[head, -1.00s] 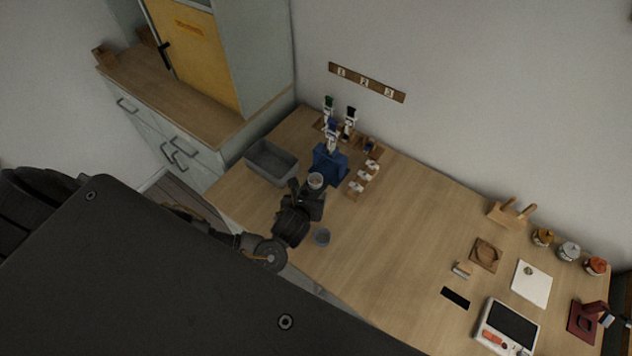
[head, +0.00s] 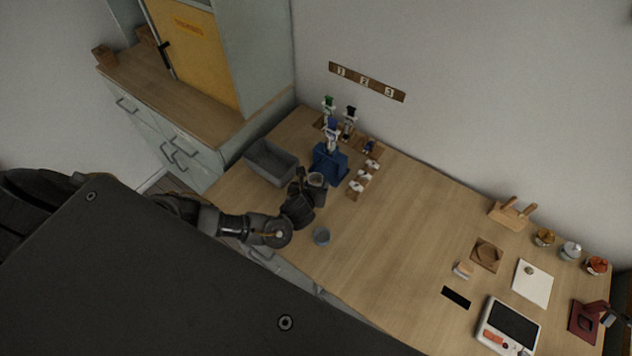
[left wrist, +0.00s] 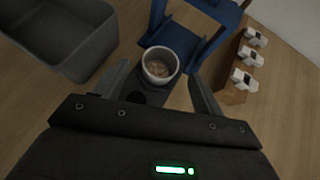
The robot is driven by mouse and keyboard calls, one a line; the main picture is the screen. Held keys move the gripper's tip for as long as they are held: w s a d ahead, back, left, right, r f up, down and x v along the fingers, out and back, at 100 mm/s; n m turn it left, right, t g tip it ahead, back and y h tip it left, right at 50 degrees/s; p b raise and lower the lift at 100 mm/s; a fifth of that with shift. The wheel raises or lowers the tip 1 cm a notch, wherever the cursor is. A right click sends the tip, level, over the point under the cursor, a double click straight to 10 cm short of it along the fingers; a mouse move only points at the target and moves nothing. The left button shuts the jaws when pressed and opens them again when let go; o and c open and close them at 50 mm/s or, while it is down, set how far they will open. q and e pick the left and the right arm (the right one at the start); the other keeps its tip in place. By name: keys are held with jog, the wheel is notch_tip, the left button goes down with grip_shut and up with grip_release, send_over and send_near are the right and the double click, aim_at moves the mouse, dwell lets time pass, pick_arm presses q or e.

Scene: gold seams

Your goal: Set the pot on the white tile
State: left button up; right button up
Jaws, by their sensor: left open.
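The pot (head: 317,179), a small round pale cup with brownish contents, stands in front of the blue stand (head: 328,161). It also shows from above in the left wrist view (left wrist: 160,66). My left gripper (head: 312,187) is open at the pot. In the left wrist view its fingers (left wrist: 160,82) are on either side of the pot's near side, with gaps visible. The white tile (head: 534,287) lies at the right of the table, with a small round thing on its upper part. My right gripper is not in view.
A grey bin (head: 271,162) stands left of the blue stand. Small white-topped blocks (head: 363,179) stand to its right. A white device (head: 507,326) lies near the tile. The table's middle is clear.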

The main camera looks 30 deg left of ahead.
aim_at(317, 176)
pick_arm(q)
jog(key=x, duration=0.3)
jog(key=shift+w+f, duration=0.1)
jog(key=shift+w, duration=0.1)
jog(key=c, duration=1.1)
